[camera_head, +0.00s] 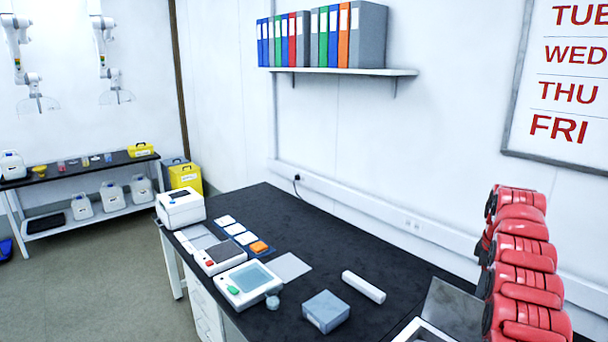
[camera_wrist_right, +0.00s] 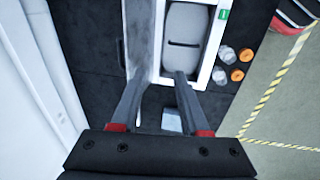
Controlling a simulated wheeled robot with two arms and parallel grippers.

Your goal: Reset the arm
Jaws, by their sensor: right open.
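My right arm rises as red jointed links at the right edge of the head view; its gripper cannot be made out there. In the right wrist view my right gripper (camera_wrist_right: 160,77) is open, with two dark fingers apart and nothing held between them. Its fingertips show over the near end of a white instrument with a grey interior (camera_wrist_right: 186,28). I cannot tell how high above it they are. My left arm and gripper are not in view.
The black bench (camera_head: 330,245) carries a white boxy instrument (camera_head: 180,208), a balance-like device (camera_head: 248,284), a grey box (camera_head: 325,311) and a white bar (camera_head: 363,286). Clear vials and orange rings (camera_wrist_right: 237,75) lie beside the instrument. A binder shelf (camera_head: 340,71) hangs above.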

